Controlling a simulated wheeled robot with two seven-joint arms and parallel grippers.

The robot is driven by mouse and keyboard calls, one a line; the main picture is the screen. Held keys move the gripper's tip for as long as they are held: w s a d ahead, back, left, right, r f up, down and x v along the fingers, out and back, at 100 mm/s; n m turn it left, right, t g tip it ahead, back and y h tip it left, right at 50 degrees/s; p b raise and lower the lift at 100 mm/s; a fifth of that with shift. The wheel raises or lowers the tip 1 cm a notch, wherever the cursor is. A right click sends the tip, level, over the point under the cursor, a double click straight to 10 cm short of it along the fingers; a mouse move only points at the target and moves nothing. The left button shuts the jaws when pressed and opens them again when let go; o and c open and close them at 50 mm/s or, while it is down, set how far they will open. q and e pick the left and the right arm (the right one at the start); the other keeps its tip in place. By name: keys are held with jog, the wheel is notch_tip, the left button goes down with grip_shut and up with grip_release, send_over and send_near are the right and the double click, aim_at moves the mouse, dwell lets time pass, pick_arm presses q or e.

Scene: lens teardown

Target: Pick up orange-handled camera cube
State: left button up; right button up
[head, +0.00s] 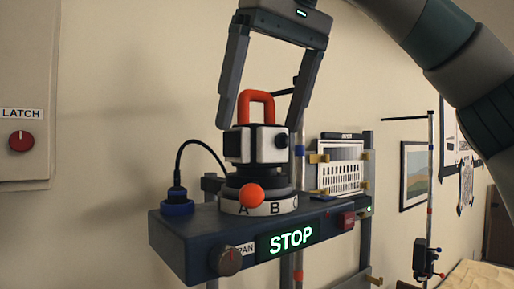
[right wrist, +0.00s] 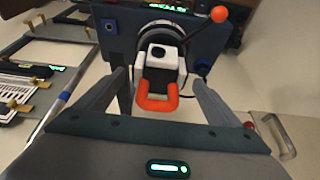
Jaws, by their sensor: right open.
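The camera cube (head: 255,146) is black and white with an orange handle (head: 257,104) on top. It sits upright on a round mount with a lettered ring (head: 259,206) on a dark blue console (head: 185,255). My right gripper (head: 262,128) is open above it, with one finger on each side of the handle and cube. In the right wrist view the cube (right wrist: 160,56) and its orange handle lie between the spread fingers (right wrist: 157,85), apart from both. My left gripper is not in either view.
The console shows a lit STOP sign (head: 291,238), a knob (head: 227,262) and a blue plug with a cable (head: 177,201). An orange ball (head: 250,194) sticks out below the cube. A rack with a white slotted panel (head: 340,177) stands behind right. A LATCH box (head: 25,100) is on the left wall.

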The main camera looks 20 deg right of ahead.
aim_at(257, 141)
jog(key=shift+f, duration=0.1)
jog(key=shift+p+x, duration=0.65)
jog(key=shift+x, duration=1.9)
jog(key=shift+d, duration=0.1)
jog(key=shift+c, duration=0.7)
jog(key=c, duration=1.5)
